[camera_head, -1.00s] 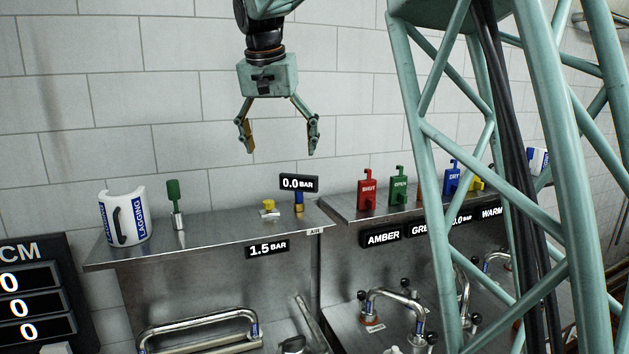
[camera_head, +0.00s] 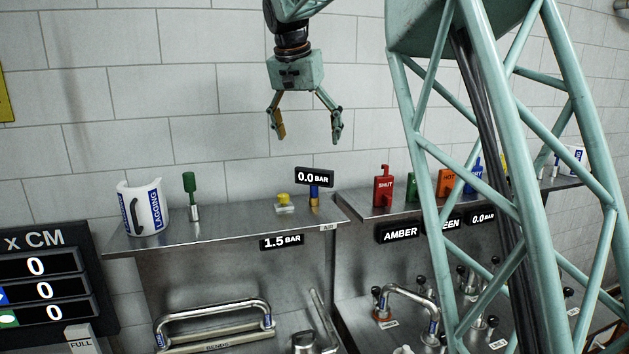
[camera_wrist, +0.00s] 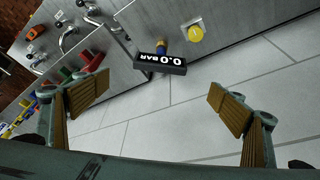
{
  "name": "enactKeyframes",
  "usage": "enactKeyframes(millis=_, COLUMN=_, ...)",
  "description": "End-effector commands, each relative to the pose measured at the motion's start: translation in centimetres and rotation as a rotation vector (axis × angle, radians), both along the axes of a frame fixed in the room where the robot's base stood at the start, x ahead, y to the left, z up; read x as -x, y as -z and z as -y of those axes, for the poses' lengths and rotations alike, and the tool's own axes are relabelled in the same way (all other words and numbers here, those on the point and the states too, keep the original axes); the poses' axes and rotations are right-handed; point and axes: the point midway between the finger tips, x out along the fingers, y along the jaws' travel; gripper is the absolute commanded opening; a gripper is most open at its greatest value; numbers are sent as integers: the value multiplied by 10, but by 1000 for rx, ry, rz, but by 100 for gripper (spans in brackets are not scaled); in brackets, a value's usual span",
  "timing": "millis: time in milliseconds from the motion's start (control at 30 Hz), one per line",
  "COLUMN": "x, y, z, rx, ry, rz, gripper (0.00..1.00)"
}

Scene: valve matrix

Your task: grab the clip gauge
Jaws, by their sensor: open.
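The clip gauge, which I take to be the small black display reading 0.0 BAR (camera_head: 314,176) on a blue and brass stem, stands upright near the right end of the left steel shelf. My gripper (camera_head: 308,138) is open and empty, pointing down above the gauge with a visible gap. In the wrist view the gauge (camera_wrist: 161,64) lies beyond the fingertips, roughly centred between the open fingers (camera_wrist: 158,98). Its display is tilted and upside down there. Nothing touches it.
Left of the gauge on the left shelf (camera_head: 225,232) are a yellow-topped piece (camera_head: 285,203), a green-handled tool (camera_head: 190,195) and a white LAGGING cover (camera_head: 143,207). Coloured tags, including a red SHUT tag (camera_head: 383,186), stand on the right shelf. A tiled wall is behind.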

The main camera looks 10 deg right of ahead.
Motion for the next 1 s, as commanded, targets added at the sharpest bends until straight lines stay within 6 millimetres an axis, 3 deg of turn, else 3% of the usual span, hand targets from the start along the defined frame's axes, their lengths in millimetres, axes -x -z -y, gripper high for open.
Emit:
enactKeyframes(millis=633, x=-22, y=65, z=15, rx=1, ry=-1, rz=-2, gripper=88)
enactKeyframes(millis=1000, x=-26, y=78, z=17, rx=0, ry=0, rz=0, gripper=88)
